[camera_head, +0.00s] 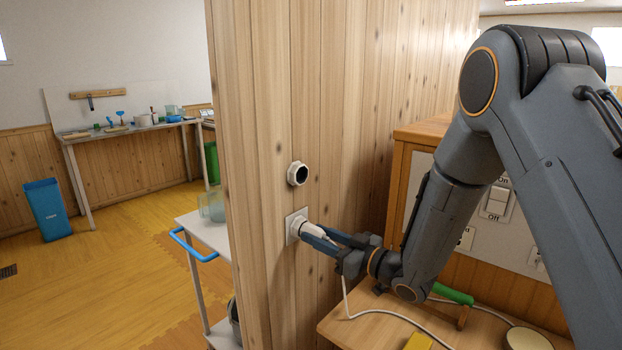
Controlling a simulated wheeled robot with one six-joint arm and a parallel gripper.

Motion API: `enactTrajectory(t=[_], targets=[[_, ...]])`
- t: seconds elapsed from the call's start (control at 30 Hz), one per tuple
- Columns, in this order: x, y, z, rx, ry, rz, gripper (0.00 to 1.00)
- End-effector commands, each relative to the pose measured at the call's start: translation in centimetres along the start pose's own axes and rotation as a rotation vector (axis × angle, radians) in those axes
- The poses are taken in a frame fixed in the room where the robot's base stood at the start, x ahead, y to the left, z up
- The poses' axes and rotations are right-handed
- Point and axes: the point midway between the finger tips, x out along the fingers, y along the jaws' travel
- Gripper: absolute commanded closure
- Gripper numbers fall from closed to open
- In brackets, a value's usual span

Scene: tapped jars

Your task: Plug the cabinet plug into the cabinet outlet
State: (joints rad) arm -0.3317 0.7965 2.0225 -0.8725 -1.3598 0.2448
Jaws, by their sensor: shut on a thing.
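The white cabinet plug (312,232) is held between the fingers of my gripper (322,238). My gripper is shut on it, and the plug points left toward the wooden panel. The cabinet outlet (293,226) is a pale square plate on that panel. The plug's front end is at the outlet and looks in contact with it; its prongs are hidden, so I cannot tell how deep it sits. A white cord (348,302) hangs from the plug and runs over the wooden table.
A round white-rimmed socket (298,173) is above the outlet. The wooden table (365,331) below holds a green-handled item (452,293) and a yellow block (418,341). A switch panel (493,203) stands behind my arm. A cart with a blue handle (190,243) is left of the panel.

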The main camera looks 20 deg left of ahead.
Motion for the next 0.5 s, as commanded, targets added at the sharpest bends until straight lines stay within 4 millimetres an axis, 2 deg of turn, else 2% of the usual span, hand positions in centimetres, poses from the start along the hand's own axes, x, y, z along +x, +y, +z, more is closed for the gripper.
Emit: enactTrajectory(t=[0.37,0.4,0.5], targets=[[0.19,0.01,-0.02,0.0,0.0,0.0,0.95],[0.18,0.01,-0.01,0.0,0.0,0.0,0.65],[0.18,0.01,-0.01,0.0,0.0,0.0,0.48]])
